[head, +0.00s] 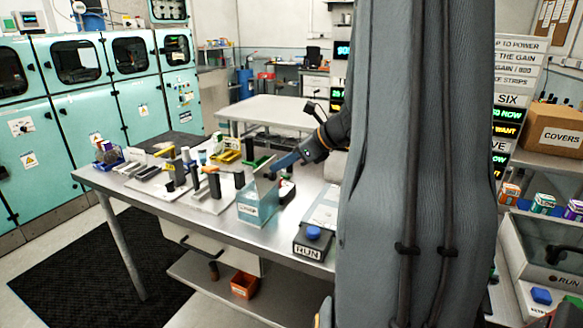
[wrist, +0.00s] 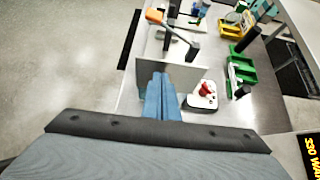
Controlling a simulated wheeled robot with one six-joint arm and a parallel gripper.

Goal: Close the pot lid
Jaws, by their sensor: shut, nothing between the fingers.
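The pot appears to be the pale blue box (head: 256,212) with a white label, near the front edge of the metal table in the head view. Its flat lid (head: 266,186) stands raised, close to upright. In the wrist view the lid is a grey panel (wrist: 190,76) just beyond my fingers. My gripper (head: 274,169) comes from the right, beside the lid's upper part. Its blue fingers (wrist: 160,78) are together with nothing between them. Whether they touch the lid, I cannot tell. The pot's inside is hidden.
A white-based device with a red knob (wrist: 207,88) stands close to the lid. Dark upright posts on white plates (head: 214,190) stand left of the pot. A RUN box with a blue button (head: 313,234) is at the right. My arm hides the table's right part.

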